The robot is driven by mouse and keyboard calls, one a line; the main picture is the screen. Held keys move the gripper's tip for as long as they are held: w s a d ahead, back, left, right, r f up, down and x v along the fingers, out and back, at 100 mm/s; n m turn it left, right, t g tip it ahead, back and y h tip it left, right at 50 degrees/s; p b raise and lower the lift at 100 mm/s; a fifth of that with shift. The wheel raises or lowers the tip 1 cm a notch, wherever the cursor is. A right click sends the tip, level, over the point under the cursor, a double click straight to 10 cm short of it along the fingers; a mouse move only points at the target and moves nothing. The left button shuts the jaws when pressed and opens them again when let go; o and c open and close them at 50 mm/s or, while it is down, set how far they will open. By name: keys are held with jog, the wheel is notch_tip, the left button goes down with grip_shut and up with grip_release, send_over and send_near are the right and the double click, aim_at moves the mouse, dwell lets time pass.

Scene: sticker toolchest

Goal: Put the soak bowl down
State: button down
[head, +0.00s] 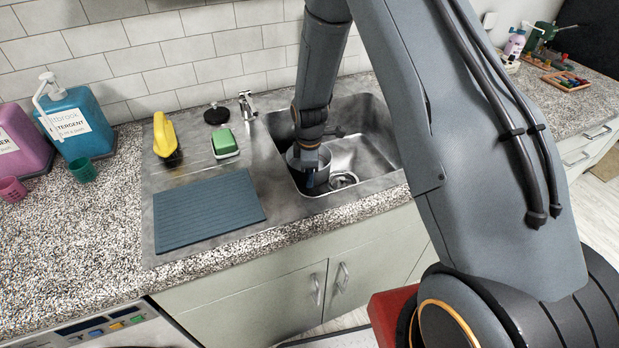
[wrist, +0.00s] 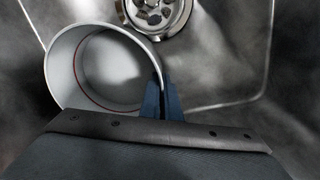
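The soak bowl (head: 294,160) is a grey-white, round, straight-sided vessel inside the left part of the steel sink (head: 376,142). In the wrist view the bowl (wrist: 62,72) looks empty, with a thin red line around its inside. My gripper (head: 309,179) points down into the sink at the bowl. In the wrist view its blue fingers (wrist: 163,92) are close together on the bowl's right wall, pinching the rim. The bowl stands about upright. I cannot tell whether its base touches the sink floor. My wrist hides part of the bowl in the head view.
The round drain (wrist: 157,14) is beside the bowl. The tap (head: 246,104) stands behind. The sink's right side is clear.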

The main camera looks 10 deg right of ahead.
jog(key=shift+f, duration=0.2)
jog(key=c, duration=2)
grip_release()
jog(key=shift+r, duration=0.15)
notch_tip(320, 180, up, 12)
jog(key=b, duration=0.3)
jog(key=s+d+r+m, duration=0.1)
jog(key=s+r+m, duration=0.1)
jog(key=s+m, duration=0.3)
jog(key=s+d+r+m, duration=0.2)
jog(key=s+m, duration=0.3)
jog(key=s, duration=0.5)
jog(key=s+d+r+m, duration=0.2)
jog(key=s+m, duration=0.3)
jog(key=s, duration=0.3)
jog(key=shift+d+r+m, duration=0.25)
jog(key=shift+r+m, duration=0.15)
jog(key=shift+r, duration=0.35)
